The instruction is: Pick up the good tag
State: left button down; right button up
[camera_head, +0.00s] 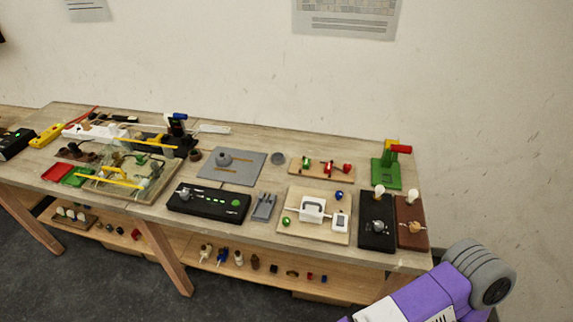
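A green flat piece (77,176) lies near the front left edge of the workbench, beside a similar red piece (58,172). These look like tags, but no lettering on them is readable, so I cannot tell for sure which is the good tag. Neither of my grippers is in view. Only a purple and grey part of my arm shows at the lower right, far from the green piece.
A lower shelf (180,252) holds bulbs and small parts.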

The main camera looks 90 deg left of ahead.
aim_at(306, 162)
jog(key=u, duration=2.1)
